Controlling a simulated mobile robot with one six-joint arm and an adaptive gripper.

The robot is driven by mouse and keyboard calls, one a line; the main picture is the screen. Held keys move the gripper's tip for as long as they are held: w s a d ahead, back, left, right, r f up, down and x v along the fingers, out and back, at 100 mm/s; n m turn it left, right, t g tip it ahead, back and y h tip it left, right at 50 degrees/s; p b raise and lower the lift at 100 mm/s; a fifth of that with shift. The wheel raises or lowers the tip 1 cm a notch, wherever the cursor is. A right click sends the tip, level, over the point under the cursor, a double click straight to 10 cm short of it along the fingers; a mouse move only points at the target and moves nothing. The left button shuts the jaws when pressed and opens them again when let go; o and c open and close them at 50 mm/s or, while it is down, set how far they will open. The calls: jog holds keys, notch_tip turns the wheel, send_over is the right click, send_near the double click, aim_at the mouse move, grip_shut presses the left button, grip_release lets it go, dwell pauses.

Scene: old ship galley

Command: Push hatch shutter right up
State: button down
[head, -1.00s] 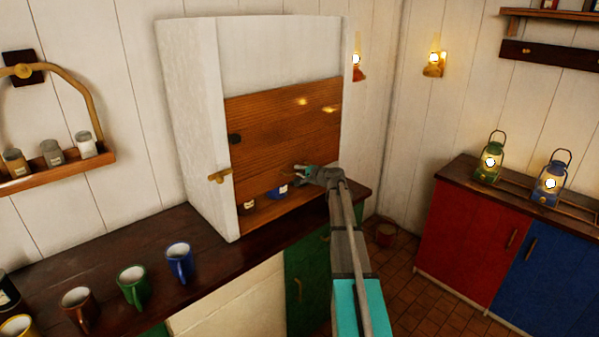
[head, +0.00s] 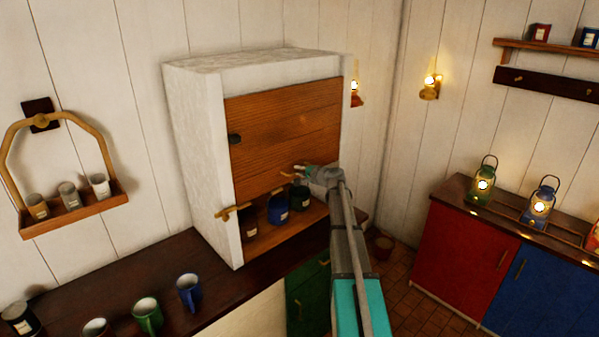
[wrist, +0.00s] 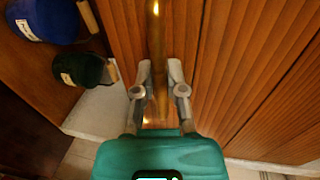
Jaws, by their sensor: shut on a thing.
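The hatch shutter (head: 275,135) is a slatted brown wooden panel in the front of a white cabinet (head: 190,150). It stands partly raised, with an open gap below its lower edge. My gripper (head: 302,171) is at the shutter's lower right. In the wrist view the gripper (wrist: 158,78) is shut on a brass handle (wrist: 156,35) that runs along the shutter (wrist: 235,60). Part of the handle (head: 287,175) shows left of the fingers in the head view. My gripper and arm hide the shutter's lower right corner.
In the gap stand a blue jar (head: 278,210), a dark green jar (head: 299,198) and a dark red jar (head: 249,224). A brass latch (head: 232,212) sits on the left post. Mugs, including a blue one (head: 189,292), stand on the dark counter (head: 120,265) at left.

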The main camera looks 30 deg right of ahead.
aim_at(293, 156)
notch_tip(293, 156, up, 6)
jog(key=p, duration=0.4)
jog(key=shift+f, duration=0.2)
jog(key=shift+w+d+p, duration=0.1)
jog(key=shift+w+p, duration=0.05)
jog(key=shift+p, duration=0.15)
jog(key=c, duration=0.7)
grip_release()
jog(key=shift+r, duration=0.1)
notch_tip(293, 156, down, 29)
jog(key=b, duration=2.9)
jog(key=p+v, duration=0.2)
jog(key=v, duration=1.2)
jog(key=shift+s, duration=0.35)
